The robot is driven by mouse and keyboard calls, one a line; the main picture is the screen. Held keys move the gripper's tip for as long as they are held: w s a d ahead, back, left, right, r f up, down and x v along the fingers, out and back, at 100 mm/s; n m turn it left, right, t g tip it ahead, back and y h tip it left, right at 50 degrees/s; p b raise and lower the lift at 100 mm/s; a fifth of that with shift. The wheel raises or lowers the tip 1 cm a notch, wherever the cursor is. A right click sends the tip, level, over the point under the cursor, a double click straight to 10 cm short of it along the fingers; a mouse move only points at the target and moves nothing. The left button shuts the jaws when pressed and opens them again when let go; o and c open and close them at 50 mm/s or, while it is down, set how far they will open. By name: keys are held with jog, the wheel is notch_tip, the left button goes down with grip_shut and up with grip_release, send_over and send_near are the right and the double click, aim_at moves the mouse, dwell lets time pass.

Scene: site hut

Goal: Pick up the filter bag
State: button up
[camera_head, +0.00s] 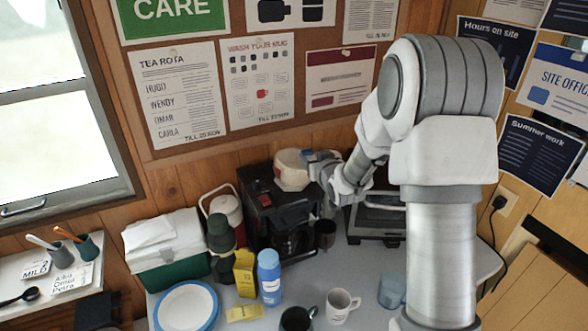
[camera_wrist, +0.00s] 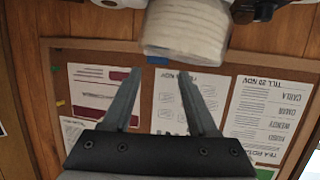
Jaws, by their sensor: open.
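An off-white rounded bundle, which looks like the filter bag (camera_head: 291,172), rests on top of the black coffee maker. Its ribbed, pale side also shows in the wrist view (camera_wrist: 186,32), at the top of the picture. My gripper (camera_head: 318,157) is at the right of the bundle, close to it in the head view. In the wrist view my gripper (camera_wrist: 163,82) has its two grey fingers spread apart, with nothing between them. The bundle lies beyond the fingertips there. I cannot tell whether a finger touches it.
The coffee maker (camera_head: 262,205) stands against the wall, with a toaster oven (camera_head: 377,222) to its right. A red and white jug (camera_head: 222,207), green flask (camera_head: 221,236), yellow carton (camera_head: 245,272), blue bottle (camera_head: 269,278) and several mugs crowd the table. A pinboard (camera_head: 215,145) hangs behind.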

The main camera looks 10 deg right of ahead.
aim_at(308, 153)
jog(key=shift+d+p+x, duration=0.2)
jog(key=shift+p+x, duration=0.8)
jog(key=shift+x, duration=1.6)
jog(key=shift+f, duration=0.1)
grip_shut()
